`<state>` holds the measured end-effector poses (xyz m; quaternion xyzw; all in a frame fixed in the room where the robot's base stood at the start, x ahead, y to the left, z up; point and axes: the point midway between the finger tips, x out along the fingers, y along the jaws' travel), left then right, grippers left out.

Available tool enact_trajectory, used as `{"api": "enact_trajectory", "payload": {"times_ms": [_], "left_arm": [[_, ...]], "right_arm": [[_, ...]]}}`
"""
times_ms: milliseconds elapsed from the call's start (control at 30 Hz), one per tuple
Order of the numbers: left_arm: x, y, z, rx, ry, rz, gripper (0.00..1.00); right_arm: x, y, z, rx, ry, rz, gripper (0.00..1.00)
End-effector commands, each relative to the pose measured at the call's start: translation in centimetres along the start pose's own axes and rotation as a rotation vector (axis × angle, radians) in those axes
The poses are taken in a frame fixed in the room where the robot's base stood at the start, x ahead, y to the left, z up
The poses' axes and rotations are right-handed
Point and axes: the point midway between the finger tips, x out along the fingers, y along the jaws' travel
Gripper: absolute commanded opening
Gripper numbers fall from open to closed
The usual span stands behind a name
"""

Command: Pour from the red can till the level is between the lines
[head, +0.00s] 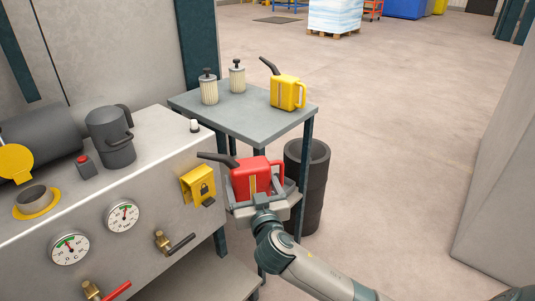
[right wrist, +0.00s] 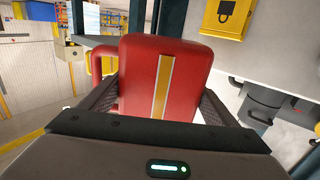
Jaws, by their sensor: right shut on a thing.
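The red can (head: 250,178) is upright, with its dark spout pointing left toward the machine. My right gripper (head: 257,190) is shut on it, one finger on each side. The can is in front of the small grey table, near the machine's right end. In the right wrist view the red can (right wrist: 187,75) fills the middle, with a yellow stripe down its face. A filler opening (head: 36,197) with a yellow rim is on the machine top at the left, its yellow cap (head: 15,163) raised. I cannot make out a level or lines. My left gripper is not in view.
The grey table (head: 235,115) holds a yellow can (head: 287,92) and two ribbed filters (head: 208,88). A dark jug (head: 110,137) and a red button (head: 85,166) stand between the can and the filler. A yellow lock box (head: 198,185) and dark bin (head: 313,180) are close by.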

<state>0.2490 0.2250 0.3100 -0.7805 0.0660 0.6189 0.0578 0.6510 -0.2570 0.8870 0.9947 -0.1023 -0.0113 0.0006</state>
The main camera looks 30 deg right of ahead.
Motion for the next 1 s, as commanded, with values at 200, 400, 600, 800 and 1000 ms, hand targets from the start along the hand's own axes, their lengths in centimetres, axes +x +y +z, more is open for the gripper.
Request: {"api": "enact_trajectory", "payload": {"times_ms": [200,400,600,800,1000], "left_arm": [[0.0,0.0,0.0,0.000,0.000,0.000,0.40],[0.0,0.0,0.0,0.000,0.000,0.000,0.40],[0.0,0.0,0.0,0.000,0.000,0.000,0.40],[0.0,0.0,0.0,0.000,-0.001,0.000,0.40],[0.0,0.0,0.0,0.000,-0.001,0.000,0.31]], "right_arm": [[-6.2,-2.5,0.3,0.009,0.006,-0.133,0.46],[-9.7,-3.1,-0.4,0.004,0.020,-0.189,0.46],[-10.8,-3.2,-0.7,0.002,0.026,-0.205,0.46],[-10.7,-3.2,-0.7,0.002,0.026,-0.205,0.46],[-10.7,-3.2,-0.7,0.002,0.026,-0.205,0.46]]}}
